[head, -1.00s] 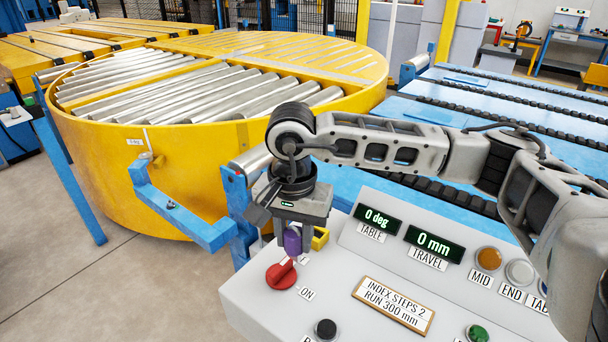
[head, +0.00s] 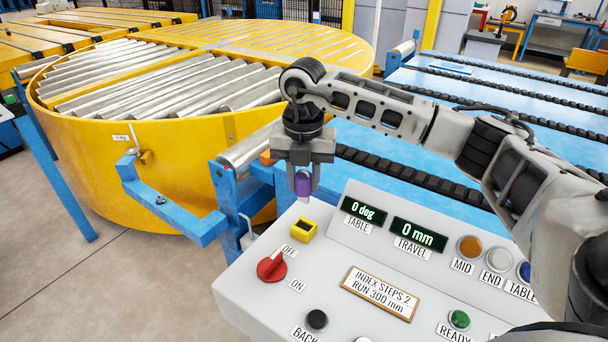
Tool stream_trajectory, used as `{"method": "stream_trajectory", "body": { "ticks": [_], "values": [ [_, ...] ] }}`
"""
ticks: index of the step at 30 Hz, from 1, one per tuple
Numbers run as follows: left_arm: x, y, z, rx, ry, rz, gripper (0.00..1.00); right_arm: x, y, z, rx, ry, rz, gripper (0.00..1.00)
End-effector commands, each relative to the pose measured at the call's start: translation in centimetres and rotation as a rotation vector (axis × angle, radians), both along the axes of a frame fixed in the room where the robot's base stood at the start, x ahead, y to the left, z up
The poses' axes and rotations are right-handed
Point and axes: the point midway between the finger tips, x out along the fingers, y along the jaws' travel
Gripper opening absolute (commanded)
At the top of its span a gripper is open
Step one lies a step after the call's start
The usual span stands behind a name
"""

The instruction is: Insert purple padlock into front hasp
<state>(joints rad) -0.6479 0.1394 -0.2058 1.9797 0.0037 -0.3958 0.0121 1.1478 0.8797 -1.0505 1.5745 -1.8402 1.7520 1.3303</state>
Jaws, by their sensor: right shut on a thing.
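The purple padlock (head: 303,186) is held upright between the fingers of my right gripper (head: 304,180). It hangs above and behind the yellow holder (head: 304,230) on the console, apart from it. The gripper hides the padlock's upper part and shackle. A small yellow bracket with a pale pin (head: 145,157) is on the turntable's front wall, above a blue arm (head: 165,205); I cannot tell for certain whether it is the front hasp. My right gripper is well to its right. My left gripper is not in view.
The grey console (head: 250,298) with a red rotary switch (head: 271,267), buttons and displays fills the lower right. The yellow turntable (head: 185,160) with rollers stands behind at left. The blue conveyor (head: 400,160) is behind my right arm. The floor at lower left is clear.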

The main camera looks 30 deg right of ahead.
Motion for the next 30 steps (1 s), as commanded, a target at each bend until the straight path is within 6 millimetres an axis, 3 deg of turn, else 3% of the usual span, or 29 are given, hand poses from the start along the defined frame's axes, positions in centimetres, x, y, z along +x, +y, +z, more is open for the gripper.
{"method": "stream_trajectory", "body": {
  "ticks": [17,30],
  "values": [
    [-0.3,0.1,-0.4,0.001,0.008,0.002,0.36,0.1,-0.2,-0.3,0.001,-0.001,-0.057,0.0],
    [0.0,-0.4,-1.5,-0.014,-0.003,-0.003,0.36,0.1,-0.2,-4.0,0.001,0.001,-0.056,0.0]
  ]
}}
